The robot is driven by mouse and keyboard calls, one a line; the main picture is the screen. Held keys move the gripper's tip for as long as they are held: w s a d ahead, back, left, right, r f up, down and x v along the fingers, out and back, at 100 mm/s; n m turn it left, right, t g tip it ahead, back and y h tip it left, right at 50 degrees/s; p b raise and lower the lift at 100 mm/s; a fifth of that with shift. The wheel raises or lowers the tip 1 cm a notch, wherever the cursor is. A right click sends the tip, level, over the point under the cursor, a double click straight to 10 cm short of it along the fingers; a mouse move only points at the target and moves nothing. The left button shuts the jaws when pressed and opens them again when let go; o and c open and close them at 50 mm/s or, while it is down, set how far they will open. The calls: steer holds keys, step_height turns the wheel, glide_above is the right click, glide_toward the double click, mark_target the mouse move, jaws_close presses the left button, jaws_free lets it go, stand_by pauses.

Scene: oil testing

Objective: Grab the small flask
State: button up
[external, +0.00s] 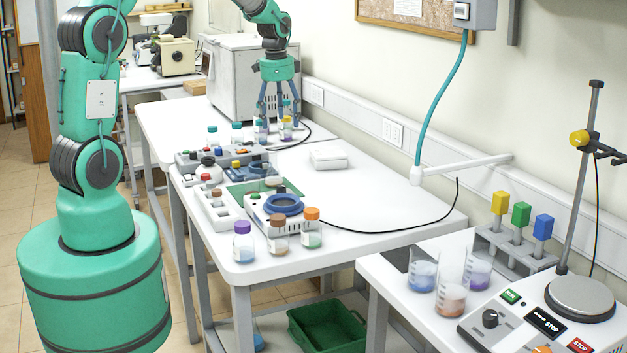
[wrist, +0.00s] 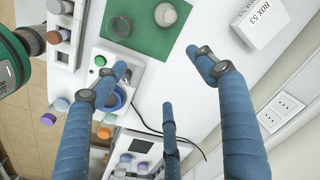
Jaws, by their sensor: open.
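My gripper (external: 278,112) is at the far part of the long white table in the external view, pointing down. Its three blue fingers also show in the wrist view (wrist: 165,85), spread apart with nothing between them. The wrist view shows a clear round glass vessel (wrist: 165,14) on a green mat (wrist: 141,43), beyond the fingertips. I cannot tell which vessel is the small flask.
Purple-capped (external: 244,241), brown-capped (external: 278,236) and orange-capped (external: 312,229) bottles stand at the table's near end. A device with a blue ring (external: 284,204) is behind them. A white box (external: 328,158) lies toward the wall. A black cable crosses the otherwise clear right side.

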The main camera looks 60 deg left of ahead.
glide_above(274, 175)
steer(key=a, duration=0.2)
steer(key=shift+m+g, duration=0.3)
steer(key=shift+m, duration=0.1)
steer(key=f, duration=0.5)
steer(key=w+f, duration=0.1)
steer(key=f, duration=0.2)
steer(key=shift+a+p, duration=0.1)
steer(key=shift+p, duration=0.2)
steer(key=shift+f, duration=0.1)
steer(key=shift+f+b, duration=0.35)
steer(key=shift+f, duration=3.9)
steer(key=shift+s, duration=0.1)
steer(key=shift+s+f, duration=0.1)
steer(key=shift+f, duration=2.5)
steer(key=c, duration=1.3)
